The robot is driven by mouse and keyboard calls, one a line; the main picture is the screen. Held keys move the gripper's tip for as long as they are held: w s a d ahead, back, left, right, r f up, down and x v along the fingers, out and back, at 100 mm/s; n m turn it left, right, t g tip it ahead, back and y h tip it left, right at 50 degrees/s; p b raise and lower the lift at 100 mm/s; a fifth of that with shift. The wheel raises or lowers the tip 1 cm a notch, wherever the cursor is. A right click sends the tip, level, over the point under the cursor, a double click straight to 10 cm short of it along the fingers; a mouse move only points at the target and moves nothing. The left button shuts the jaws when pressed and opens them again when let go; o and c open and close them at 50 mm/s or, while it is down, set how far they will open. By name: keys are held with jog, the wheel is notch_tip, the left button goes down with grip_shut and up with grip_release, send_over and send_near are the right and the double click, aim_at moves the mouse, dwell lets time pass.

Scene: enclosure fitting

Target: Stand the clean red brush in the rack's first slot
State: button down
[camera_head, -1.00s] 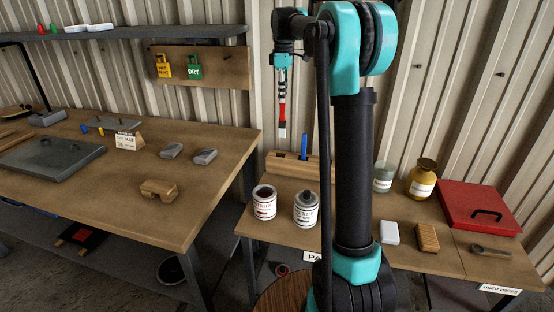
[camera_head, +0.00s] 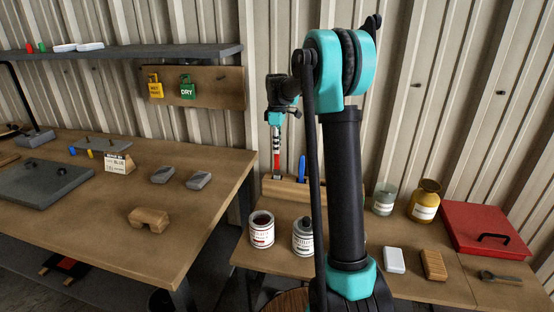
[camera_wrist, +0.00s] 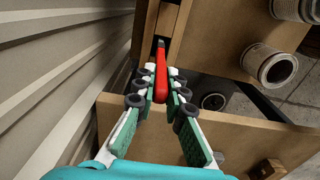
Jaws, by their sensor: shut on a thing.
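My gripper (camera_head: 277,146) is shut on the red brush (camera_head: 276,163), which hangs upright with its lower end down. In the wrist view the red handle (camera_wrist: 161,75) lies between the two fingertips. The wooden rack (camera_head: 284,190) stands against the wall at the back of the right bench. The brush's lower end is at the rack's left part; I cannot tell whether it is inside a slot. A blue brush (camera_head: 302,168) stands in the rack to the right. The rack also shows at the top of the wrist view (camera_wrist: 173,19).
An open paint tin (camera_head: 262,230) and a second tin (camera_head: 302,238) stand in front of the rack. A glass jar (camera_head: 383,199), an amber jar (camera_head: 424,202) and a red case (camera_head: 484,222) are to the right. The corrugated wall is close behind.

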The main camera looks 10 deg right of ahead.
send_over(277, 169)
jog(key=shift+w+f, duration=0.2)
jog(key=shift+f, duration=1.15)
jog(key=shift+w+f, duration=0.15)
jog(key=shift+f, duration=1.2)
jog(key=c, duration=1.6)
grip_release()
jog(key=shift+f, duration=0.1)
notch_tip(277, 169, up, 12)
jog(key=shift+r, duration=0.15)
